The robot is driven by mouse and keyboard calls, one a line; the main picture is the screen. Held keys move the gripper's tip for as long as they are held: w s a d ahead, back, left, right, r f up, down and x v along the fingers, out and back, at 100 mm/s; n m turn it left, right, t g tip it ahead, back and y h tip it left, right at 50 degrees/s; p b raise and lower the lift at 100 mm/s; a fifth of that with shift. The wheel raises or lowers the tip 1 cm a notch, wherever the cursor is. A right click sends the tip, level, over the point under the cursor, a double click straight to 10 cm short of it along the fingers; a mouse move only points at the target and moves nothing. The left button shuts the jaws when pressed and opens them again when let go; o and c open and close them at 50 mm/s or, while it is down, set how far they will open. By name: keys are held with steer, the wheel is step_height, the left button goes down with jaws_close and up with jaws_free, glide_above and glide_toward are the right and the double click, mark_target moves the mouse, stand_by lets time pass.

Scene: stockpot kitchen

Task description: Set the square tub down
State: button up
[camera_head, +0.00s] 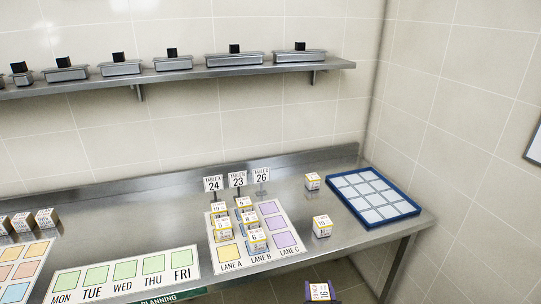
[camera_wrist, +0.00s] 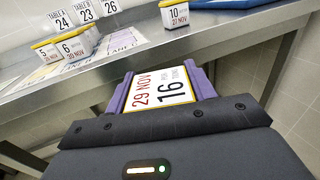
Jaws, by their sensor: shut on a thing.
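My gripper (camera_wrist: 160,78) is shut on a square tub (camera_wrist: 164,88), with purple at both sides of it. Its white label reads 16 and 29 NOV, and its other faces are hidden. In the wrist view it is in front of the steel table's near edge. In the head view the tub (camera_head: 320,292) shows at the bottom edge, below the table front and apart from the tabletop. Most of my gripper is out of that view.
The steel table (camera_head: 330,255) has a lane mat (camera_head: 229,268) bearing several tubs, with purple squares bare in Lane C. Loose tubs (camera_head: 322,226) (camera_head: 312,181) stand right of it, beside a blue-rimmed tray (camera_head: 345,200). Signs (camera_head: 238,180) stand behind. A weekday mat (camera_head: 125,275) lies left.

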steer(key=s+f, duration=0.2)
steer(key=f, duration=0.1)
steer(key=s+f, duration=0.1)
steer(key=f, duration=0.1)
steer(key=shift+s+d+f, duration=0.1)
steer(key=shift+s+f, duration=0.05)
steer(key=shift+s, duration=0.25)
steer(key=shift+s+f, duration=0.1)
steer(key=shift+s, duration=0.25)
steer(key=w+r, duration=0.4)
steer(key=r, duration=0.1)
steer(key=shift+w+r, duration=0.25)
steer(key=shift+r, duration=0.05)
steer(key=shift+f, duration=0.1)
